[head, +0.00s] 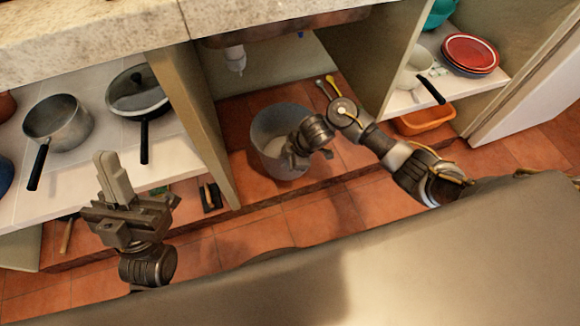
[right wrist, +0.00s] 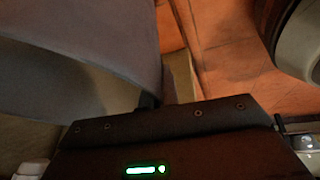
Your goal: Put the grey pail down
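The grey pail (head: 268,122) is upright in the open bay under the counter, over the red tiled floor. I cannot tell whether its base touches the floor. My right gripper (head: 295,160) is at the pail's near right rim and appears shut on it; the arm hides part of the rim. In the right wrist view the pail (right wrist: 85,50) fills the upper left, close against the dark gripper body, and the fingertips are mostly hidden. My left gripper (head: 112,178) is shut and empty, in front of the left shelf, away from the pail.
A saucepan (head: 58,122) and a lidded pan (head: 137,92) stand on the left white shelf. Upright panels (head: 195,115) bound the bay. Red plates (head: 470,52) and an orange tub (head: 425,118) are at the right. The drain pipe (head: 235,58) hangs above. Floor tiles in front are clear.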

